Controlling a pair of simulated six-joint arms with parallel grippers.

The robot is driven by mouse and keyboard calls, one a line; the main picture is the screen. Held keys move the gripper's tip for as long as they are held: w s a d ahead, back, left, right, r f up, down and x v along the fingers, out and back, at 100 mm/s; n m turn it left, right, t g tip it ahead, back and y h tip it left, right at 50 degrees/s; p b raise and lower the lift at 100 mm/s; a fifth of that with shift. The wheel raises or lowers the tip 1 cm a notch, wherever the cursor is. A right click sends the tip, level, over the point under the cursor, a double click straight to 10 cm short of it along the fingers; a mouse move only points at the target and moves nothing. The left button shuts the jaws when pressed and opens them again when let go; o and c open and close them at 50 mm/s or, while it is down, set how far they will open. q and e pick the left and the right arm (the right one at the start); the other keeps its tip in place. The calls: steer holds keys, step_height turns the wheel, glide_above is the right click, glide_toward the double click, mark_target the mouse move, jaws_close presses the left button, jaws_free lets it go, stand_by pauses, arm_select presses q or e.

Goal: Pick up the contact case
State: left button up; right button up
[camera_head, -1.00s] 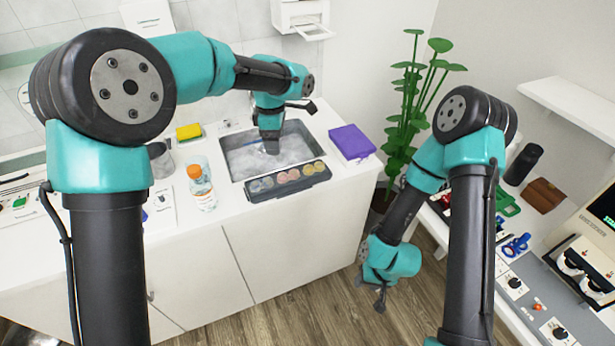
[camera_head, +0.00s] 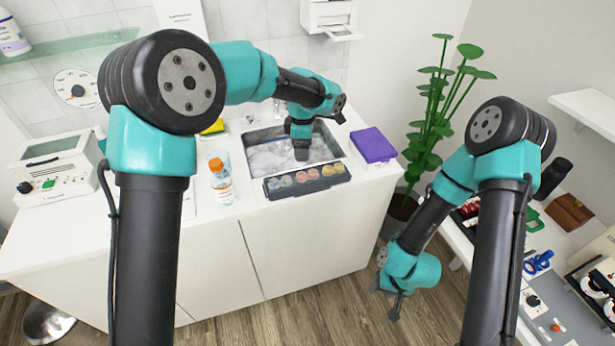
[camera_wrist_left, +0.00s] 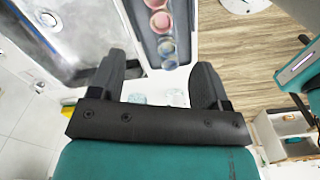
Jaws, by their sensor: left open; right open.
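I see nothing that I can name with certainty as the contact case. A dark long tray (camera_head: 270,197) on the white counter, at the front edge of the sink, holds several round discs, bluish, pink and yellow (camera_head: 318,172); they may be contact cases. The tray also shows at the top of the left wrist view (camera_wrist_left: 148,46). My left gripper (camera_head: 301,152) is open and points down over the sink, just behind the tray. In the left wrist view (camera_wrist_left: 160,64) nothing is held between its fingers. My right gripper (camera_head: 392,302) is open, low over the floor beside the counter.
The sink (camera_head: 262,158) holds foamy-looking water. A bottle with an orange cap (camera_head: 221,182) stands left of the tray. A purple box (camera_head: 373,146) lies right of the sink. A plant (camera_head: 430,130) stands behind the right arm. A side table (camera_head: 455,240) is at right.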

arm_select(q)
glide_above(303, 177)
step_height(303, 177, down, 6)
steer(key=shift+r, duration=0.1)
stand_by(0.3)
steer(key=shift+f, duration=2.65)
steer(key=shift+c, duration=0.2)
steer(key=c, duration=1.1)
